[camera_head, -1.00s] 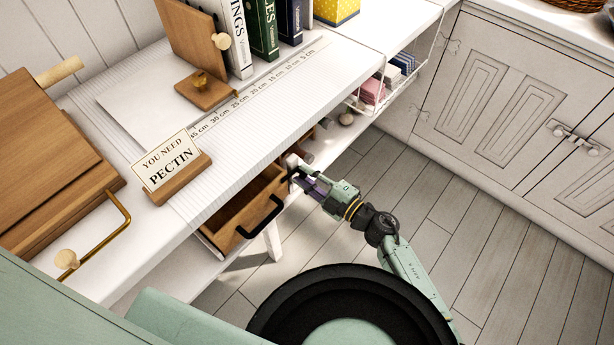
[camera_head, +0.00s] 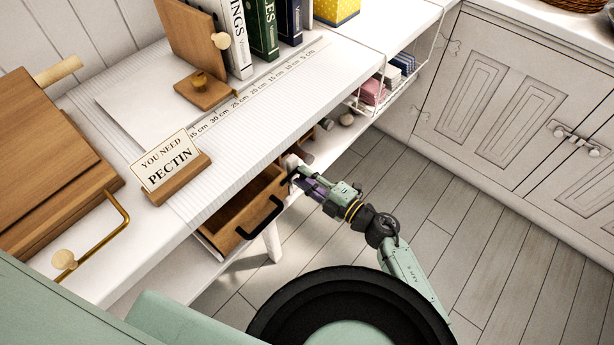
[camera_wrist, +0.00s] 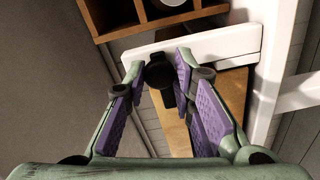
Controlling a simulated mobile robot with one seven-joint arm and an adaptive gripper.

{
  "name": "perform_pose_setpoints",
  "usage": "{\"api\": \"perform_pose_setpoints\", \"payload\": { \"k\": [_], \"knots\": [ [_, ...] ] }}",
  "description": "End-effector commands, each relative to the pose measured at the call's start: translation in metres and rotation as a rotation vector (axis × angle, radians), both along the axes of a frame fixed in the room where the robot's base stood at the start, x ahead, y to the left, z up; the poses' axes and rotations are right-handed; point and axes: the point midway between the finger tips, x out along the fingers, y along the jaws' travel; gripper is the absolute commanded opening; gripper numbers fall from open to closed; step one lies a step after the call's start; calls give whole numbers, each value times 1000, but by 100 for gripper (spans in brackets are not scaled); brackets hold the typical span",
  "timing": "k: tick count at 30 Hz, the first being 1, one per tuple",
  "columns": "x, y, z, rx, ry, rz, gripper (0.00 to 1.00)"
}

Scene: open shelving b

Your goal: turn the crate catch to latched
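The crate catch is a black round knob with a short dark lever (camera_wrist: 160,74), mounted on a white rail in the wrist view. The lever points downward there, slightly tilted. My gripper (camera_wrist: 157,77) is open, with one purple-padded finger on each side of the catch. I cannot tell whether either finger touches it. In the head view my gripper (camera_head: 301,179) is at the right end of a wooden crate (camera_head: 222,240) under the counter, and it largely hides the catch. The crate has a black handle (camera_head: 263,220) on its front.
The white counter (camera_head: 232,150) overhangs the crate. A wooden compartment rack (camera_wrist: 110,20) is beyond the rail, and a white post (camera_wrist: 280,70) stands to the right in the wrist view. A wire basket (camera_head: 400,82) hangs farther right. The floor (camera_head: 440,190) is clear.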

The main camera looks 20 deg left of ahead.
Motion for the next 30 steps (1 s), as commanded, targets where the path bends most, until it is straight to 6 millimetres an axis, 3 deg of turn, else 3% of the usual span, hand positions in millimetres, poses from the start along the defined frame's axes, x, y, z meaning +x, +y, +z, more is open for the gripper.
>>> {"api": "perform_pose_setpoints", "payload": {
  "k": [7,18,23,30],
  "knots": [
    [1,0,0,1,1,-2,42],
    [0,-4,0,0,1,-4,42],
    [-7,-27,0,-2,0,-8,42],
    [-26,-76,0,-2,2,-7,42]
  ]
}}
